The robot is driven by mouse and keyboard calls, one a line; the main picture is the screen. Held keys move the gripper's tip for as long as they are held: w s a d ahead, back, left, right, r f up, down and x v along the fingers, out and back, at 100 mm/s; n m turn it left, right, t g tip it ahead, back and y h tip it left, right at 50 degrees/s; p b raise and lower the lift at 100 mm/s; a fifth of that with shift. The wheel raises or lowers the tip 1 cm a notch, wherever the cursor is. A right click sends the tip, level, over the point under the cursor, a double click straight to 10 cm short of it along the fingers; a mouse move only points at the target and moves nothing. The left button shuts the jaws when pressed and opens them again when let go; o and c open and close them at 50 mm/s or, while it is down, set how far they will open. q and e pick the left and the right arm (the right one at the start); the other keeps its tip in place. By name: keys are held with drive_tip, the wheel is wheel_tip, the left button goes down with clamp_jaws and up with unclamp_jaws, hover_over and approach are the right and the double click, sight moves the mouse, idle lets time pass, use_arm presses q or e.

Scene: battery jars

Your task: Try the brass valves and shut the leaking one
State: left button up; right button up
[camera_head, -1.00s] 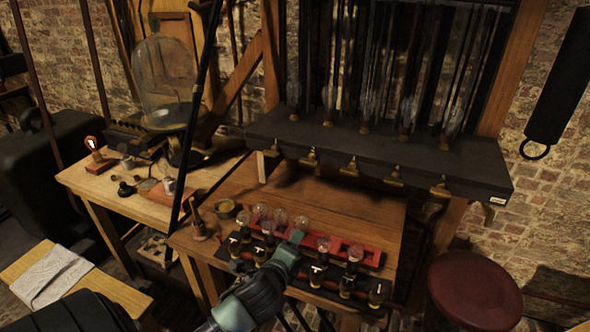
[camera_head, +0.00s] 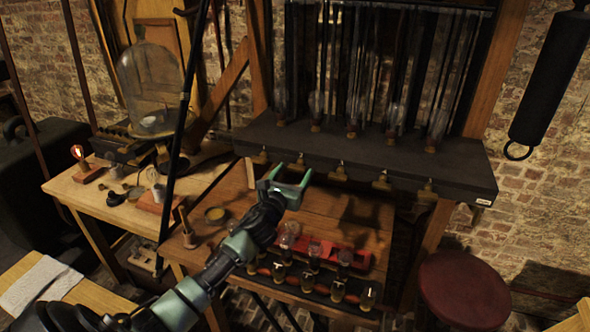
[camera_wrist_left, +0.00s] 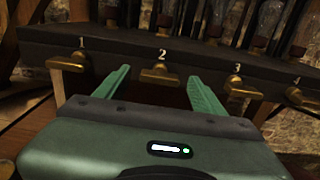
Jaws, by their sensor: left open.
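Several brass valves hang in a row under the front edge of a long dark ledge (camera_head: 365,150). In the left wrist view they carry numbers: valve 1 (camera_wrist_left: 70,62), valve 2 (camera_wrist_left: 158,72), valve 3 (camera_wrist_left: 236,86) and valve 4 (camera_wrist_left: 298,97). A further valve (camera_head: 426,191) is at the right end in the head view. My left gripper (camera_head: 289,177) is open and empty, just in front of and below valve 2 (camera_head: 300,161). In the left wrist view valve 2 appears between its fingertips; contact is not clear. No leak is discernible. My right gripper is out of view.
Glass tubes (camera_head: 352,100) stand on the ledge. Below is a wooden bench (camera_head: 245,190) with a red rack (camera_head: 355,260) and several bulbs. A small table with a glass dome (camera_head: 150,80) is left, a dark red stool (camera_head: 465,285) right.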

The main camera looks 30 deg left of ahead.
use_arm(q)
drive_tip(key=shift+w+a, duration=0.1)
drive_tip(key=shift+w, duration=0.4)
drive_tip(key=c, duration=1.4)
drive_tip(key=shift+o, duration=0.2)
